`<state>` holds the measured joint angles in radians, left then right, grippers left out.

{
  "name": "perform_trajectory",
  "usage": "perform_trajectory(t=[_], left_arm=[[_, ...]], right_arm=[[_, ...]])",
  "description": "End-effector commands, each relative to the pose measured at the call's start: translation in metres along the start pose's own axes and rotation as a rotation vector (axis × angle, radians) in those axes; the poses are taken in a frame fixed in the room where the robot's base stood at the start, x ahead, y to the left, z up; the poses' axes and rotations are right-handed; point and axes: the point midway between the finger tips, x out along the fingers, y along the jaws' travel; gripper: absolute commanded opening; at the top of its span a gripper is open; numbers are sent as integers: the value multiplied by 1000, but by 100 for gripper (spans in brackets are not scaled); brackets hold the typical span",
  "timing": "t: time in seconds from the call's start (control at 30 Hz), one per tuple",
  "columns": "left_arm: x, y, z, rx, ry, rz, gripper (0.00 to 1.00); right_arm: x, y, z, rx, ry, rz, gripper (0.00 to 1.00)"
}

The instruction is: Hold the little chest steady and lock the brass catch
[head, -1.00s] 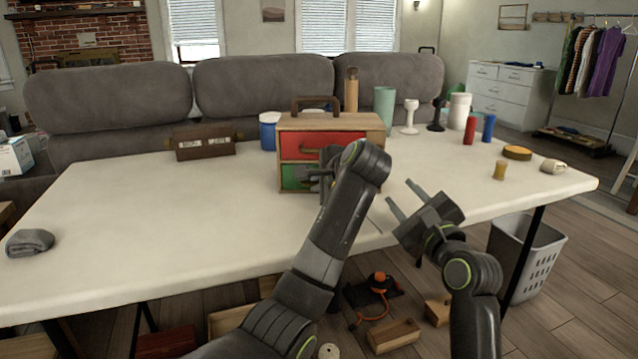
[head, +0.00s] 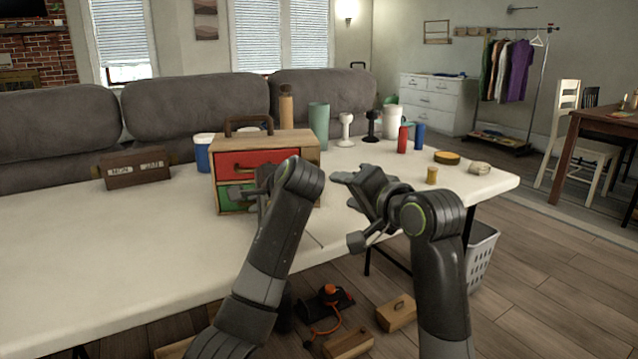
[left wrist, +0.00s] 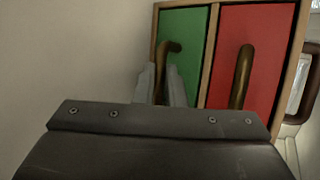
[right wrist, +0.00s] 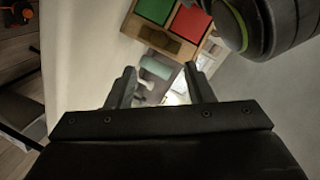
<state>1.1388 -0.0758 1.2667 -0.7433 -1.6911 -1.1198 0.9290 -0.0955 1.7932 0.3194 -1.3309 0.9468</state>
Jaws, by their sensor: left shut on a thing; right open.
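The little chest (head: 308,143) is a wooden box with a red drawer (head: 232,165) above a green drawer (head: 227,193) and a brown carrying handle on top. It stands upright on the white table. My left gripper (head: 252,190) is at its front; in the left wrist view its fingers (left wrist: 161,85) are shut on the green drawer's brass-coloured handle (left wrist: 170,48). My right gripper (head: 346,190) is open and empty, right of the chest and apart from it. The right wrist view shows a brown patch (right wrist: 158,40) on the chest's side; I cannot tell whether it is the catch.
A brown lettered box (head: 137,168) and a blue-and-white canister (head: 203,152) stand left of the chest. The table's front left is clear. A laundry basket (head: 481,252) stands below the right end.

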Motion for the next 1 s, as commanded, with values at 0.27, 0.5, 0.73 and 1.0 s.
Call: perform_trajectory(t=[0.27, 0.5, 0.73, 1.0], left_arm=[[0, 0, 0, 0, 1, 0, 0], [0, 0, 0, 0, 1, 0, 0], [0, 0, 0, 0, 1, 0, 0], [0, 0, 0, 0, 1, 0, 0]], right_arm=[[6, -2, -2, -76, -5, 22, 48], [40, -1, -1, -73, -6, 21, 48], [73, 0, -2, -74, -5, 22, 48], [104, 0, -2, -73, -5, 20, 48]])
